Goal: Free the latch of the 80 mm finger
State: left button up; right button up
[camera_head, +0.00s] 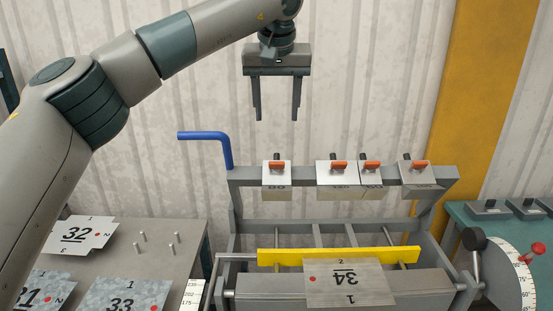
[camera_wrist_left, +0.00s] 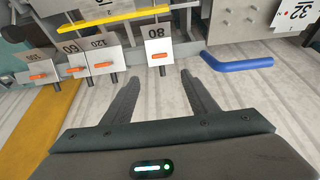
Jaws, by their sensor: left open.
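The 80 mm finger (camera_head: 276,193) is a pale plate at the left end of the grey upper beam in the head view. It bears an orange latch (camera_head: 277,166), which lies crosswise in front of a dark pin. In the left wrist view, the finger (camera_wrist_left: 155,34) shows the number 80, with its latch (camera_wrist_left: 158,56) near its lower edge. My left gripper (camera_head: 276,113) is open and empty, pointing down above this finger and apart from it. In the left wrist view its fingertips (camera_wrist_left: 160,77) lie either side of the latch's line. My right gripper is not in view.
Other latched fingers (camera_head: 337,174) sit to the right along the beam (camera_head: 303,176). A blue bent handle (camera_head: 207,137) rises left of the 80 finger. A yellow bar (camera_head: 280,256) and a plate marked 34 (camera_head: 350,292) lie below. The pale wall is behind.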

aim_at(277, 162)
pick_arm(q)
jog(key=p+x, duration=0.6)
jog(key=x, duration=0.9)
jog(key=shift+f, duration=0.4)
jog(key=shift+x, duration=0.75)
jog(key=c, duration=1.1)
